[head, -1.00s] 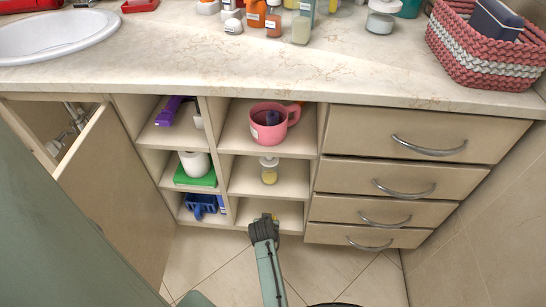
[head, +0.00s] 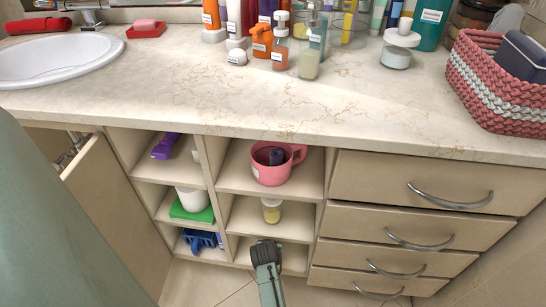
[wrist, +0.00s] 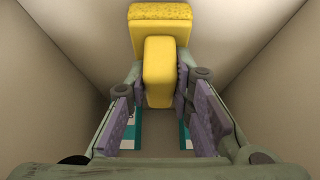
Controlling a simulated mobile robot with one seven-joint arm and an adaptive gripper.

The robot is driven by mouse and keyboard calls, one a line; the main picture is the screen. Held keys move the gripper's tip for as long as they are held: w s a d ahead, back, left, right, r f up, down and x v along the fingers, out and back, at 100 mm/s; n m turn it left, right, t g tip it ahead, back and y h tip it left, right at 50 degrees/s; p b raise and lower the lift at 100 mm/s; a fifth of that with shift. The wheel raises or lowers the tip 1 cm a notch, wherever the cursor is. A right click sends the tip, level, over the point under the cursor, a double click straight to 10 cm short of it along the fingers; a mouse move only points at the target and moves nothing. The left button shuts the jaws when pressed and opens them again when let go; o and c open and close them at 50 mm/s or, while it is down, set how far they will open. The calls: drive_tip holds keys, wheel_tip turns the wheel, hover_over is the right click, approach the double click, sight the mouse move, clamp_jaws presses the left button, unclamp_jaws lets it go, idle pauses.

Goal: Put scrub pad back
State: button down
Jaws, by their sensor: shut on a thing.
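The yellow scrub pad (wrist: 160,12) shows in the wrist view, with a smooth yellow handle block (wrist: 159,72) in front of a rougher pad. My gripper (wrist: 160,85) is shut on the handle block, one purple-padded finger on each side. Pale walls surround the pad on both sides and behind. In the head view my gripper (head: 266,252) is at the mouth of the bottom middle compartment (head: 293,258) of the open shelves. The pad is hidden there. I cannot tell whether the pad touches the compartment's floor or back.
A pink mug (head: 272,163) and a small yellow bottle (head: 271,211) stand in the compartments above. A green block (head: 192,214) and a blue item (head: 199,241) are in the left column. Drawers (head: 400,235) flank the right. Teal-and-white shapes (wrist: 128,133) lie below the fingers.

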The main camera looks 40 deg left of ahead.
drive_tip(key=shift+f, duration=0.25)
drive_tip(key=c, duration=1.4)
unclamp_jaws()
drive_tip(key=shift+s, duration=0.1)
drive_tip(key=shift+r, duration=0.1)
